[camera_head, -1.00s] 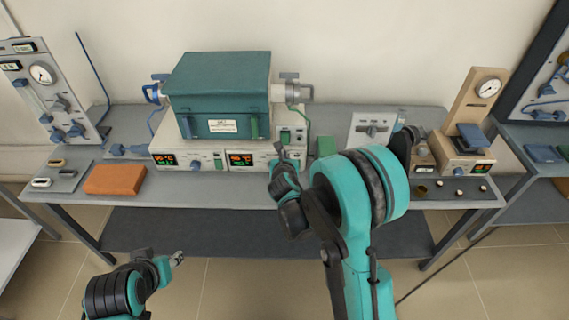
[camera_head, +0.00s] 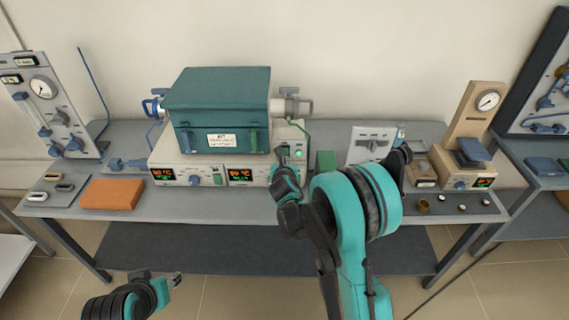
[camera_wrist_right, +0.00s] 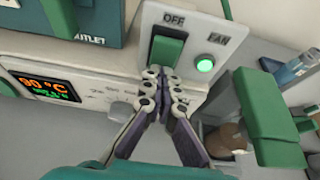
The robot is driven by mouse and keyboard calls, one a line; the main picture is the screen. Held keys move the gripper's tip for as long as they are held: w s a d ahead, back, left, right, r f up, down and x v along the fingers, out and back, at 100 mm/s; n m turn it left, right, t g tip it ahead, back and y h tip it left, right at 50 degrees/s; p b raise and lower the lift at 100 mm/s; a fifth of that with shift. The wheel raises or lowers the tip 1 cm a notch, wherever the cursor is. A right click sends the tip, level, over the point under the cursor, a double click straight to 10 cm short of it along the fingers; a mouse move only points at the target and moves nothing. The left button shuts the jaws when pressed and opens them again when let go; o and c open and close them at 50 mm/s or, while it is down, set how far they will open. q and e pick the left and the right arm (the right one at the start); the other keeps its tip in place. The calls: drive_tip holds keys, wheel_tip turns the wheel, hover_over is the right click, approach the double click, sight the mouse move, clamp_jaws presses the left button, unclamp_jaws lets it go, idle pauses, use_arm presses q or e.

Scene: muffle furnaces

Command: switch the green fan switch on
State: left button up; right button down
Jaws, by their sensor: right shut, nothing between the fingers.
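The green fan switch (camera_wrist_right: 168,50) is a rocker on the white control panel, with OFF above it and FAN beside it. The round green lamp (camera_wrist_right: 205,64) next to it is lit, and also glows in the head view (camera_head: 303,153). My right gripper (camera_wrist_right: 158,76) is shut and empty, its tips at the lower edge of the switch; I cannot tell whether they touch. In the head view my right gripper (camera_head: 284,154) is at the panel's right part and hides the switch. My left gripper (camera_head: 177,279) is low, in front of the table, too small to read.
The teal furnace box (camera_head: 218,100) sits on the control unit, whose displays (camera_head: 163,174) are lit. A green block (camera_head: 325,161) stands right of the panel. An orange block (camera_head: 112,194) lies at left. The table's front strip (camera_head: 190,208) is clear.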

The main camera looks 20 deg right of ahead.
use_arm(q)
drive_tip(key=shift+r, duration=0.1)
use_arm(e)
drive_tip(key=shift+r, duration=0.1)
drive_tip(key=shift+r+p, duration=0.55)
drive_tip(key=shift+r, duration=0.3)
use_arm(q)
drive_tip(key=shift+r, duration=0.45)
